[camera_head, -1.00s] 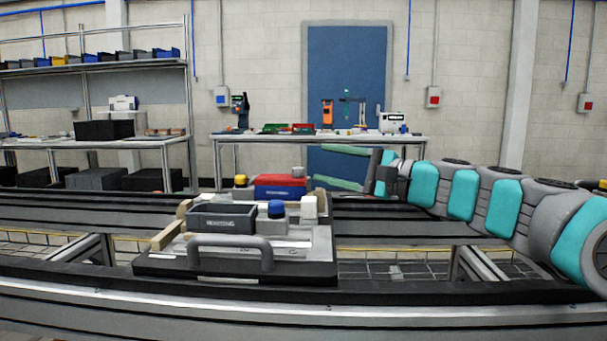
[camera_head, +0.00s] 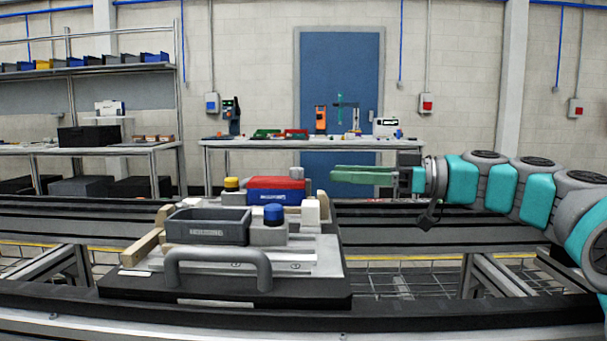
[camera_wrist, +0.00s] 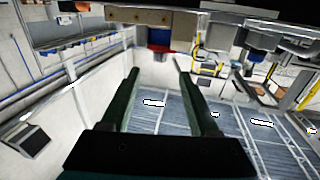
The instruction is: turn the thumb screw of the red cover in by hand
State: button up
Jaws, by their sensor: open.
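The red cover (camera_head: 290,183) lies on a blue box (camera_head: 268,196) at the back of the pallet fixture. I cannot make out its thumb screw in either view. My gripper (camera_head: 334,175) is to the right of the cover, apart from it, with its green fingers pointing left. In the wrist view my gripper (camera_wrist: 160,74) is open, with nothing between the fingers. The red cover (camera_wrist: 160,48) shows there, tilted, beyond the fingertips near the top.
The black pallet (camera_head: 225,293) carries a grey bin (camera_head: 208,228), a front handle (camera_head: 218,256), a blue knob (camera_head: 273,211), a yellow knob (camera_head: 231,183) and a white block (camera_head: 310,212). It sits on a conveyor (camera_head: 450,300). Space above the fixture is clear.

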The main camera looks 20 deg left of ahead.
aim_at(297, 173)
jog(key=shift+s+a+p, duration=0.1)
jog(key=shift+a+p, duration=0.45)
jog(key=shift+a, duration=3.25)
grip_shut()
